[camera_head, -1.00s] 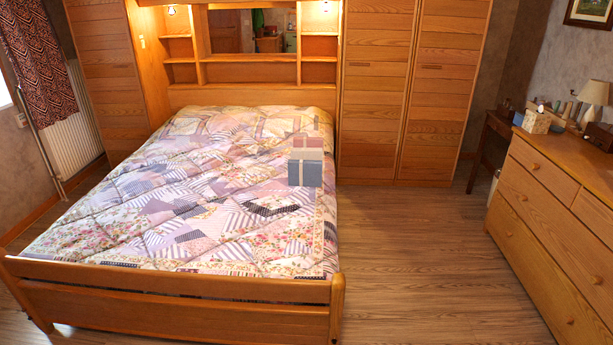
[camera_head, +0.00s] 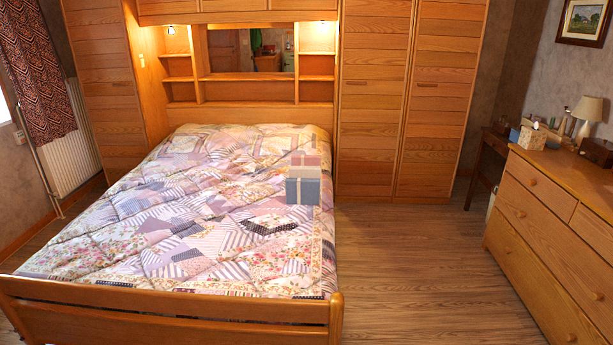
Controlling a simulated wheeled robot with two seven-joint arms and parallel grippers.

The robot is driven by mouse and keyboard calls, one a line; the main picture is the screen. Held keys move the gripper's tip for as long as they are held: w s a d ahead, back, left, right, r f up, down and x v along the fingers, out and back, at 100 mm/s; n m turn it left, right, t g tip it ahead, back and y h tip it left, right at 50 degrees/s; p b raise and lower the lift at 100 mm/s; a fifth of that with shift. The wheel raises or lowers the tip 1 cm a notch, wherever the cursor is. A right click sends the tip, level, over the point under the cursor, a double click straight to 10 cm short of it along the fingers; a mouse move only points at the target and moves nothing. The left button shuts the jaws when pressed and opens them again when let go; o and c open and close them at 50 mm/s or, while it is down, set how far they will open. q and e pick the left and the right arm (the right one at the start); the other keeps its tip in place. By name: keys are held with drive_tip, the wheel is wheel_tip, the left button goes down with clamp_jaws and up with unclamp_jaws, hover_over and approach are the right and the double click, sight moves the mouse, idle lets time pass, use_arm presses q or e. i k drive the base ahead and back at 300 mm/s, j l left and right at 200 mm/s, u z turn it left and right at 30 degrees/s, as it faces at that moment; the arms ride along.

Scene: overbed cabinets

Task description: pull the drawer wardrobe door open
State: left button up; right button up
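Tall wooden wardrobe doors stand at the back, right of the bed. The nearer-to-bed door (camera_head: 375,100) and the right door (camera_head: 437,100) both look shut, each with a small handle at mid-height. Another tall wardrobe door (camera_head: 103,100) stands left of the bed and also looks shut. Which of these is the drawer wardrobe door I cannot tell. Neither of my grippers is in view.
A bed (camera_head: 180,304) with a patchwork quilt fills the middle and left. Gift-like boxes (camera_head: 303,186) show over its right side. A wooden dresser (camera_head: 550,228) stands at the right. Bare wooden floor (camera_head: 410,260) lies between bed and dresser.

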sight(450, 33)
drive_tip(key=i+l+z, duration=1.2)
drive_tip(key=i, duration=0.6)
drive_tip(key=i+u, duration=0.35)
drive_tip(key=i, duration=0.15)
drive_tip(key=i+u, duration=0.35)
drive_tip(key=i, duration=0.2)
drive_tip(key=i+u, duration=0.3)
drive_tip(key=i, duration=1.1)
drive_tip(key=i+j+z, duration=0.45)
drive_tip(key=i+j, duration=0.15)
drive_tip(key=i, duration=0.2)
drive_tip(key=i+j+z, duration=0.5)
drive_tip(key=i+j, duration=0.2)
drive_tip(key=j, duration=0.2)
